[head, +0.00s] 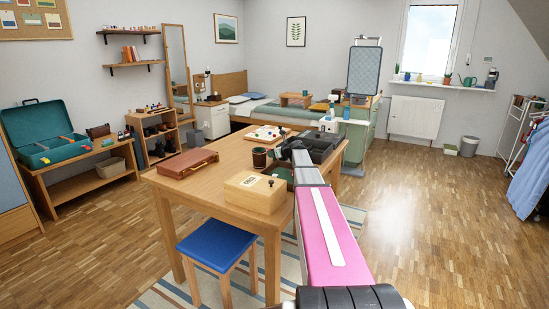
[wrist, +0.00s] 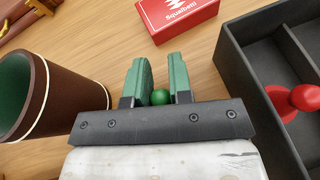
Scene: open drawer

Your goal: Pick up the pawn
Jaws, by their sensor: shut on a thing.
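My gripper (wrist: 160,78) is low over the wooden table, its two green fingers closed around a green pawn (wrist: 160,97). Only the round green head of the pawn shows between the fingers; the rest of it is hidden by the fingers and the gripper's dark bar. A second, red pawn (wrist: 304,98) lies in the black compartment tray (wrist: 238,60) at the right of the wrist view, apart from my gripper. In the head view my arm hides the gripper and the held pawn.
A red box (wrist: 178,14) lies ahead. A wooden box (head: 254,200) and a brown case (head: 187,164) stand on the table (head: 215,190).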

